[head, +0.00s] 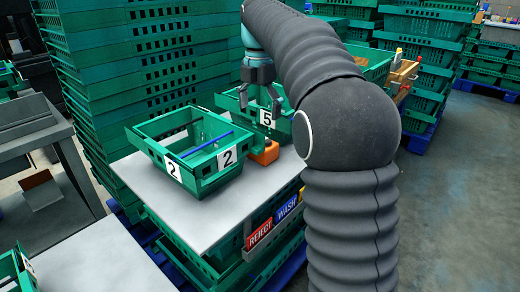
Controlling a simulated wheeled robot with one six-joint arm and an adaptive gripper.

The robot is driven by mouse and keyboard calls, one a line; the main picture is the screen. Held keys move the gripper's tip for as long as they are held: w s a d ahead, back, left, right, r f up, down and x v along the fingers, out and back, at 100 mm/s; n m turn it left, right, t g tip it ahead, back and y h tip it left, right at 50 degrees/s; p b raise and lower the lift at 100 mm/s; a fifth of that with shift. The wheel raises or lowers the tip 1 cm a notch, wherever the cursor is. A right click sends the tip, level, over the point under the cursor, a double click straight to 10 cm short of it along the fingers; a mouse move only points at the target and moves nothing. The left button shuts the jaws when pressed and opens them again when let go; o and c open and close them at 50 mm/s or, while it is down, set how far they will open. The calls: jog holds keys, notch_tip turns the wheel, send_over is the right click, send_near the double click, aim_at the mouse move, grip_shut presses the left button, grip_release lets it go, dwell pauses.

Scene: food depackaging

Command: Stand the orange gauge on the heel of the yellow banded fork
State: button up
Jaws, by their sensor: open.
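A small orange block (265,153), which looks like the orange gauge, sits on the pale table top beside the front of the crate marked 5. My gripper (259,108) hangs above it, fingers pointing down and spread apart, with nothing seen between them. The gripper is in front of the crate marked 5 and apart from the orange block. I cannot make out a yellow banded fork; my arm covers much of the right side of the view.
A green crate marked 2 (178,138) with a blue bar (208,144) across it stands left of the block. The crate marked 5 (230,101) is behind. Tall green crate stacks (125,70) rise at the back left. The table's front (195,235) is clear.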

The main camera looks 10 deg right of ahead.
notch_tip(320, 180, down, 10)
jog(key=shift+d+b, duration=0.1)
jog(key=shift+b, duration=0.5)
jog(key=c, duration=1.2)
jog(key=shift+r, duration=0.2)
notch_tip(320, 180, up, 18)
jog(key=p, duration=0.1)
jog(key=shift+f, duration=0.2)
